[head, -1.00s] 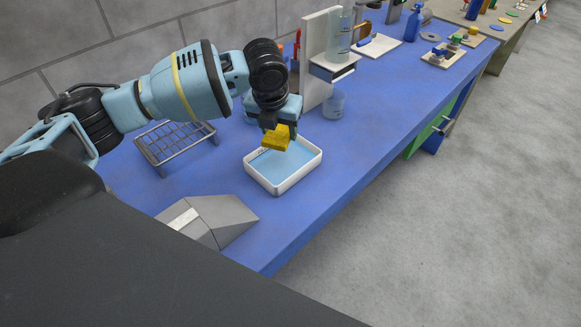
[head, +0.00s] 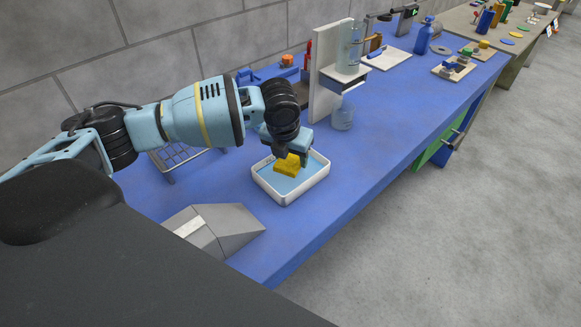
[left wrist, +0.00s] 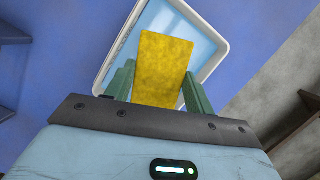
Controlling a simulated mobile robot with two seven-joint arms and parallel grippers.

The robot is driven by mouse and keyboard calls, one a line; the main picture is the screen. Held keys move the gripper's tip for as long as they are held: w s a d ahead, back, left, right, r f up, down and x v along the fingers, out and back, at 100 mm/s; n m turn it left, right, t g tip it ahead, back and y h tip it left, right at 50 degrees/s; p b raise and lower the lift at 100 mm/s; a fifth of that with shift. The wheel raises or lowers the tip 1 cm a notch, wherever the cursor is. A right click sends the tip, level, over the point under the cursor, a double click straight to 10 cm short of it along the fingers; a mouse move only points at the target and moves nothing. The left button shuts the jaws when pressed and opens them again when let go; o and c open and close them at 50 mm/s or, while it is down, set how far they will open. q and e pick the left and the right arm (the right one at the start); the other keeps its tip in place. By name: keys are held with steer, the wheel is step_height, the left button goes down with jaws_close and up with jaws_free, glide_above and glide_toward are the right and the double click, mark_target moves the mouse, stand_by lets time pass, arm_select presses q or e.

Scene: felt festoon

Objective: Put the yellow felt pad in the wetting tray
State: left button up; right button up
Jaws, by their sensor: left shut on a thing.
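The yellow felt pad (head: 288,165) is held by my left gripper (head: 292,158) over the inside of the wetting tray. The pad also fills the space between the fingers in the left wrist view (left wrist: 162,68). The wetting tray (head: 287,199) is white with a pale blue inside and stands on the blue bench. The pad is low within the tray's outline; I cannot tell whether it touches the bottom. My left gripper is shut on the pad, its fingers on either side in the left wrist view (left wrist: 158,88). My right gripper is not in view.
A wire rack (head: 178,158) stands left of the tray, partly behind my arm. A grey wedge-shaped block (head: 228,226) lies in front. A white stand with a clear cylinder (head: 351,45) and a clear beaker (head: 343,118) stand behind right.

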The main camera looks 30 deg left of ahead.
mark_target(290, 168)
arm_select(q)
step_height(290, 168, down, 4)
steer(key=shift+f, duration=0.2)
steer(key=shift+f, duration=0.1)
steer(key=shift+f, duration=0.1)
steer(key=o, duration=0.9)
steer(key=shift+o, duration=0.2)
